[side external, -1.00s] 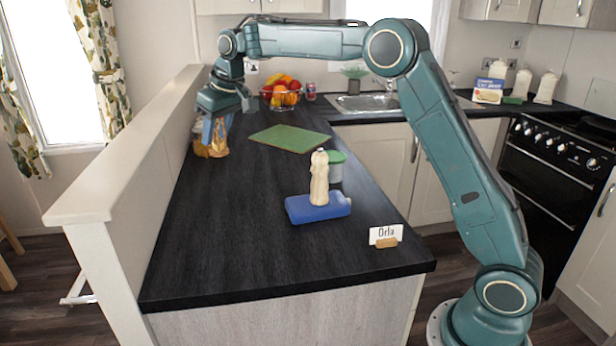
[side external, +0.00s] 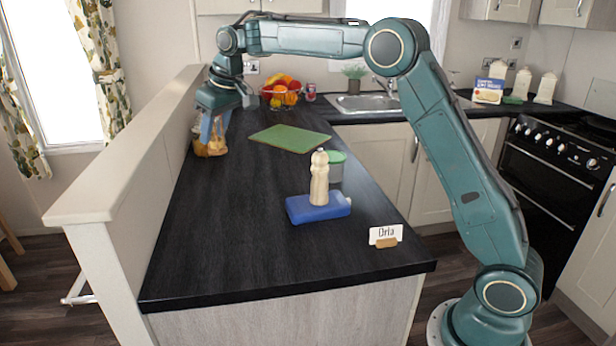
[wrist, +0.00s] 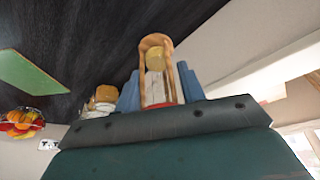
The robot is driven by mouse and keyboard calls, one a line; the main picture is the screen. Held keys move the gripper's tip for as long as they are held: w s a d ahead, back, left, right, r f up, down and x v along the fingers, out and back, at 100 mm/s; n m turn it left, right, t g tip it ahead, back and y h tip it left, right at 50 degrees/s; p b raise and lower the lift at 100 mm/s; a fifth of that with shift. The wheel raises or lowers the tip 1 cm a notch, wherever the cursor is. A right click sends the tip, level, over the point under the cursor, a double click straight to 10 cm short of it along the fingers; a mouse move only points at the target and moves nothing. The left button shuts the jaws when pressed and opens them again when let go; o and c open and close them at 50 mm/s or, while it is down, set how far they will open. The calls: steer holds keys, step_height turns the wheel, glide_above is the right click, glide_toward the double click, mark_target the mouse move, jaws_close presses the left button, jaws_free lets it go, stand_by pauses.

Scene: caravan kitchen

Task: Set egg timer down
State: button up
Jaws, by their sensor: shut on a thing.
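The egg timer is a wooden-framed hourglass with pale yellow and white inside (wrist: 155,62). In the wrist view it stands between the two blue fingers of my gripper (wrist: 158,90), which is shut on it. In the side view my gripper (side external: 213,130) points down at the far left of the dark counter, beside the low partition. The brown timer (side external: 217,146) shows only partly at the fingertips there. I cannot tell whether its base touches the counter.
Tan-and-white items (wrist: 103,97) sit close beside the gripper. A green board (side external: 290,138), fruit basket (side external: 281,92), blue block (side external: 318,208) with a cream bottle (side external: 319,178), a green-lidded tub (side external: 337,168) and an "Orla" card (side external: 386,235) stand on the counter. The near-left counter is clear.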

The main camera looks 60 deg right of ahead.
steer(key=shift+s+a+n+y, duration=0.25)
steer(key=shift+a+n+y, duration=0.05)
steer(key=shift+a+n, duration=0.4)
steer(key=s+a+n+g+y, duration=0.3)
steer(key=s+a+n, duration=0.4)
steer(key=s+n, duration=0.5)
steer(key=shift+a+r+n+g, duration=0.2)
steer(key=shift+a+n+g, duration=0.35)
steer(key=shift+n, duration=0.95)
steer(key=shift+d+f, duration=0.1)
steer(key=shift+f, duration=0.1)
step_height(320, 180, down, 15)
steer(key=shift+f, duration=0.2)
steer(key=shift+f, duration=0.1)
steer(key=shift+f, duration=2.05)
